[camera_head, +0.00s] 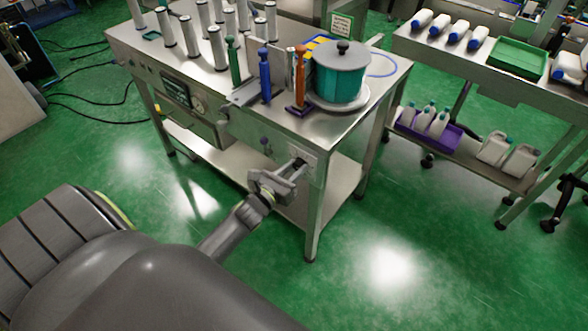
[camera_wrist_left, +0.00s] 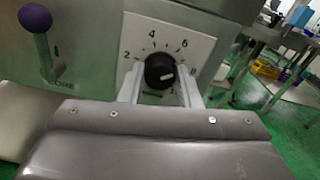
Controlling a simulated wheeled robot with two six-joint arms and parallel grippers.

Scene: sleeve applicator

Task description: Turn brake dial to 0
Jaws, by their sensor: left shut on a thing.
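The brake dial (camera_wrist_left: 158,66) is a round black knob with a white mark, on a white plate (camera_wrist_left: 193,44) with printed numbers; 2, 4 and 6 are legible. The white mark appears to point right, toward the right finger; the number there is partly hidden. My left gripper (camera_head: 294,170) reaches the front corner of the steel applicator table. In the left wrist view its two fingers stand on either side of the dial, and it is shut on the knob. The lower part of the scale is hidden. My right gripper is not in view.
A purple-knobbed lever (camera_wrist_left: 36,20) sits left of the dial. On the applicator table (camera_head: 385,76) stand a teal spool (camera_head: 338,78), coloured handles and several white cylinders. A side table with a green tray (camera_head: 517,58) stands right. The green floor in front is clear.

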